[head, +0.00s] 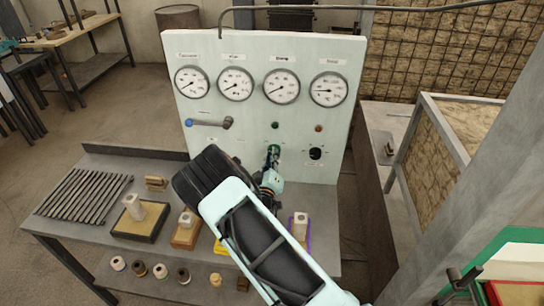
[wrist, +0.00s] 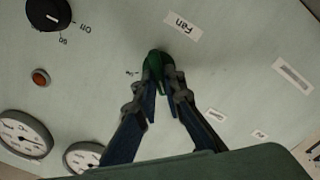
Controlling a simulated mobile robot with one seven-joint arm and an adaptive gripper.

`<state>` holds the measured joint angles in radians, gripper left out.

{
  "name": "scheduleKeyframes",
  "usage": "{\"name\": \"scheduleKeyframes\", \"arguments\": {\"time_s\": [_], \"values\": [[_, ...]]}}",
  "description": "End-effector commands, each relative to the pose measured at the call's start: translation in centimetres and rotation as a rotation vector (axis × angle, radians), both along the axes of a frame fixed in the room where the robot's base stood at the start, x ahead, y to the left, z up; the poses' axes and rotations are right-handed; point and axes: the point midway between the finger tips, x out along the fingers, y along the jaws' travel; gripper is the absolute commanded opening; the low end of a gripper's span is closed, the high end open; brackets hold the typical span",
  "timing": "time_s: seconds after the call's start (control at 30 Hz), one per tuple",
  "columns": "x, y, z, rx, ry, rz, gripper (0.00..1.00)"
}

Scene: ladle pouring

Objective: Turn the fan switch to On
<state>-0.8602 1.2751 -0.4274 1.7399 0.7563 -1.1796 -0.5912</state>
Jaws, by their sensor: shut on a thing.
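The fan switch is a green knob (wrist: 156,58) on the pale panel, beside a white label reading "Fan" (wrist: 182,25) in the wrist view. My gripper (wrist: 160,75) is shut on this green knob, its dark fingers on either side of it. In the head view my gripper (head: 272,160) reaches the panel's lower middle, and green (head: 273,148) shows at its tips. A small mark (wrist: 132,73) beside the knob is too small to read. The fingers hide part of the knob, and I cannot tell its setting.
A black dial (head: 316,153) is right of my gripper, with a red light (head: 318,128) above it. A blue-handled lever (head: 210,123) is at left. Several gauges (head: 282,87) line the panel top.

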Motion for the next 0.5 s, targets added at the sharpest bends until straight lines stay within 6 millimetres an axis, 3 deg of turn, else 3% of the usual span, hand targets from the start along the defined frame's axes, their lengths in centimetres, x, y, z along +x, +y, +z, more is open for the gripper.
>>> {"name": "scheduleKeyframes", "arguments": {"time_s": [0.27, 0.5], "values": [[0.01, -0.11, -0.30, 0.060, -0.003, -0.002, 0.00], [0.02, -0.21, -0.59, 0.220, -0.010, -0.002, 0.00]]}}
